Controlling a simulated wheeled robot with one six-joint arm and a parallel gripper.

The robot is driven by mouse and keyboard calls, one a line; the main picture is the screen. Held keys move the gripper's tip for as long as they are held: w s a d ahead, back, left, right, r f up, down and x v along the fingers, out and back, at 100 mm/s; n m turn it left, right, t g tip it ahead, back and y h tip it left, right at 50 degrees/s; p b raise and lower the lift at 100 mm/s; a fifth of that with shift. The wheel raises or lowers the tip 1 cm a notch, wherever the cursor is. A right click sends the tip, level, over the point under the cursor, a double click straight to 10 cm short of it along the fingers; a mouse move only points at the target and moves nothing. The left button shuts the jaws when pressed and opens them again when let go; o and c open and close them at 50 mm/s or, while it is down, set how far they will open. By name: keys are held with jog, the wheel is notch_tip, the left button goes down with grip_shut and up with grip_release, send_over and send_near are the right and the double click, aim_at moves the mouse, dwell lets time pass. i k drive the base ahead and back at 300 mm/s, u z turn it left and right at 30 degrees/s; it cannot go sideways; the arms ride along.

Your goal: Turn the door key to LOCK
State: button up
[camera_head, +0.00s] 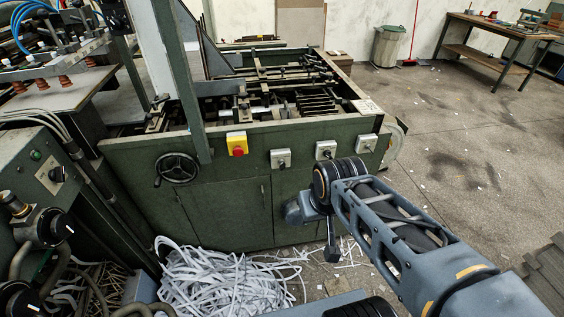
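A green machine cabinet (230,205) stands in front of me, with closed doors on its front. Three small grey switch boxes sit along its upper front edge: a left one (281,158), a middle one (325,149) and a right one (364,143). I cannot tell which of them, if any, carries the door key, and no LOCK marking is readable. My arm reaches in from the lower right. My gripper (332,252) seems to hang below the wrist, in front of the cabinet and apart from the switch boxes. Its fingers are too small and dark to read.
A yellow box with a red knob (237,144) and a black handwheel (178,169) project from the cabinet front. Shredded paper strips (225,280) heap on the floor. Another green machine (40,170) stands close at left. Open floor (455,150) lies to the right.

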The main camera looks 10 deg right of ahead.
aim_at(281, 162)
jog(key=z, duration=1.85)
jog(key=k, duration=0.95)
jog(key=u, duration=2)
jog(key=i, duration=0.45)
jog(key=u, duration=0.05)
